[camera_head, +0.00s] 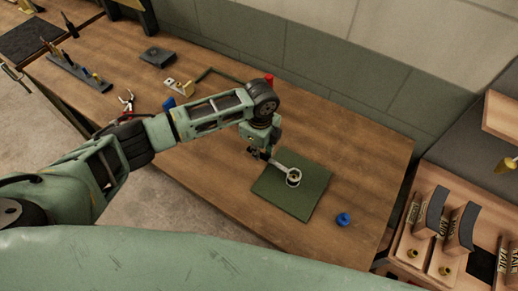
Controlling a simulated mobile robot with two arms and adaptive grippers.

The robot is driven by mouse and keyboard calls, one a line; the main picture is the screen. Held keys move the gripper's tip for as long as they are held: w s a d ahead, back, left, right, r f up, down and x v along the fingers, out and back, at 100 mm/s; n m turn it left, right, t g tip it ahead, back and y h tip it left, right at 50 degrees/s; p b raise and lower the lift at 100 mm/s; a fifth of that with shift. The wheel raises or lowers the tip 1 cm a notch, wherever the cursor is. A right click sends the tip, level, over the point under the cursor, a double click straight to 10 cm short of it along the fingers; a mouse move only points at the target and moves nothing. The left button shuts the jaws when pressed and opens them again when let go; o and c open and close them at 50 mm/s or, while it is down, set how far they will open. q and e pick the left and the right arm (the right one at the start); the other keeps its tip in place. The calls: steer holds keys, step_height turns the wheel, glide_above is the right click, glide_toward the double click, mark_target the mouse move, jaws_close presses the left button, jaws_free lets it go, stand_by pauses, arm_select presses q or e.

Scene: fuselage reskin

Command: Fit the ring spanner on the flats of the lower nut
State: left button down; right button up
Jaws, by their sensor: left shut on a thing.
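My left gripper (259,153) is above the wooden bench at the left edge of a green mat, shut on the handle of a silver ring spanner (281,166). The spanner reaches right and towards me over the mat (294,205). Its far end meets a pale round piece (293,177), which is dark inside. I cannot tell the spanner's ring from a nut here, nor whether the ring is around the flats or only above them. No separate lower nut can be made out. My right gripper is not in view.
A blue ring (343,219) lies on the bench (359,170) right of the mat. A red piece (268,78), a dark block (157,56) and a tool rack (80,70) are farther back. Wooden trays with curved dark pieces (461,228) stand at right. The bench's right part is mostly clear.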

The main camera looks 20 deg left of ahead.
arm_select(q)
steer(key=shift+f+b, duration=0.3)
steer(key=shift+f, duration=0.25)
steer(key=shift+f+b, duration=0.65)
steer(key=shift+f, duration=0.6)
steer(key=shift+s+r+n+p, duration=0.2)
steer(key=shift+s+n+p, duration=0.1)
steer(key=shift+p, duration=0.45)
steer(key=shift+s+a+n+p, duration=0.15)
steer(key=shift+s+n+p, duration=0.55)
steer(key=shift+p, duration=0.3)
steer(key=shift+s+f, duration=0.1)
steer(key=shift+s, duration=0.15)
steer(key=shift+s+a+n, duration=0.15)
steer(key=shift+s+n, duration=0.3)
steer(key=shift+n, duration=0.05)
steer(key=shift+s+n, duration=1.3)
steer(key=shift+s, duration=0.2)
steer(key=shift+s+d+n, duration=0.4)
steer(key=shift+s+n, duration=0.45)
steer(key=shift+s, duration=0.05)
steer(key=shift+s+d+n, duration=0.35)
steer(key=shift+s+n, duration=0.5)
